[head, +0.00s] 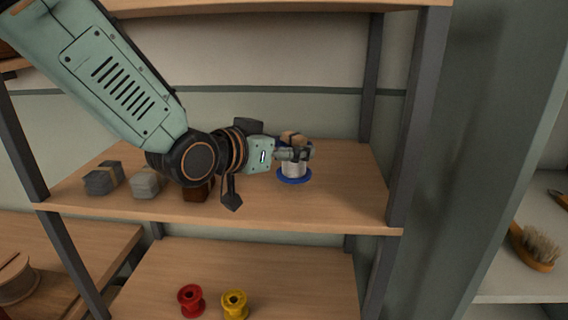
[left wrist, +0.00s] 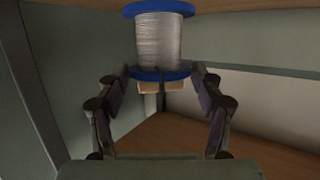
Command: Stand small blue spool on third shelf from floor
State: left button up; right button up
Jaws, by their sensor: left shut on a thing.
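The small blue spool (head: 293,179), wound with silvery grey wire, is upright over the middle shelf (head: 330,205) in the head view. Its lower flange is on or just above the boards; I cannot tell which. My left gripper (head: 300,150) reaches in from the left and is shut on the spool near its upper flange. In the left wrist view, which looks upside down, the spool (left wrist: 160,42) shows between the left fingertips (left wrist: 160,75). The gripper hides the spool's upper part in the head view. My right gripper is not in view.
Dark grey (head: 103,178) and light grey (head: 147,182) blocks stand left on this shelf. A tan block (head: 292,136) shows close behind the gripper. Red (head: 191,300) and yellow (head: 234,303) spools stand on the shelf below. A dark post (head: 415,120) bounds the right; boards right of the spool are clear.

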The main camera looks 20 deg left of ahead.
aim_at(287, 163)
pick_arm(q)
jog(key=f, duration=0.2)
jog(key=a+f, duration=0.1)
jog(key=shift+s+a+f, duration=0.1)
jog(key=shift+s+f, duration=0.05)
jog(key=shift+s, duration=0.1)
jog(key=shift+w+d, duration=0.3)
jog(key=shift+d, duration=0.1)
jog(key=shift+s+d+f, duration=0.1)
jog(key=shift+f, duration=0.1)
jog(key=o, duration=0.8)
jog(key=shift+s, duration=0.1)
jog(key=o, duration=0.3)
jog(key=shift+a, duration=0.4)
jog(key=shift+o, duration=0.4)
jog(key=shift+d, duration=0.4)
jog(key=shift+a+r, duration=0.2)
jog(key=shift+r, duration=0.1)
jog(key=shift+a, duration=0.15)
jog(key=shift+s, duration=0.1)
